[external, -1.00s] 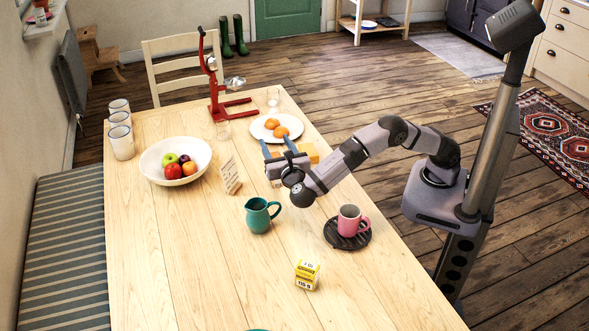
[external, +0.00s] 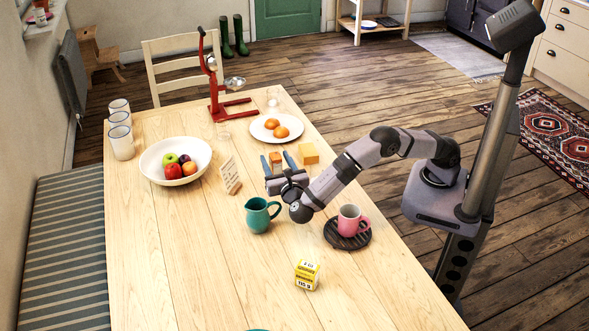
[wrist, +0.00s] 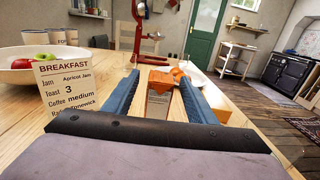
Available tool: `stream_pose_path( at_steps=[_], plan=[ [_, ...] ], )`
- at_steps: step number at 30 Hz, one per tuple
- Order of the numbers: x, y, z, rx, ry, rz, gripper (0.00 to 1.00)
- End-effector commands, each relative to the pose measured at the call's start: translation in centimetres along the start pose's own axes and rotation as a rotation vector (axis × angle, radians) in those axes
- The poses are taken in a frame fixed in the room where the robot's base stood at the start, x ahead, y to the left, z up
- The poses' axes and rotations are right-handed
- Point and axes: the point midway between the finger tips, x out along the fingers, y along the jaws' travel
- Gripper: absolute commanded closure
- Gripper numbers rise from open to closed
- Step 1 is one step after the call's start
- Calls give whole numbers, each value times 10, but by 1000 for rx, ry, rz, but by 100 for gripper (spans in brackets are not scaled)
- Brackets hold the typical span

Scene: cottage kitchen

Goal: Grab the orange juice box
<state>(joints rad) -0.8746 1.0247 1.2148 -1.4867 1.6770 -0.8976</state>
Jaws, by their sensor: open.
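A small orange carton, seemingly the orange juice box (wrist: 160,100), stands upright on the table, ahead of and between my fingers in the wrist view. Its print is too small to read. In the external view the box (external: 275,158) shows between the fingertips. My gripper (external: 277,162) is open and low over the table, pointing toward the far end; its blue fingers also show in the wrist view (wrist: 158,80). I see no finger clearly touching the box. A second orange-yellow box (external: 309,153) stands just to the right, outside the right finger.
A plate with oranges (external: 257,133) and a red juicer stand (external: 216,105) lie beyond. A menu card (external: 230,175) and fruit bowl (external: 149,163) are left. A teal jug (external: 257,216), pink mug (external: 349,219) and yellow box (external: 307,274) are nearer. The left foreground is bare.

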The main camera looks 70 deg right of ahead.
Motion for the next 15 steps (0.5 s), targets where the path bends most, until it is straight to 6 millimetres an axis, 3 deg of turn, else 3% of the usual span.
stream_pose_path(
  at_steps=[9,15],
  plan=[
    [38,0,1,0,1,-2,48],
    [43,0,0,0,0,1,48]
  ],
)
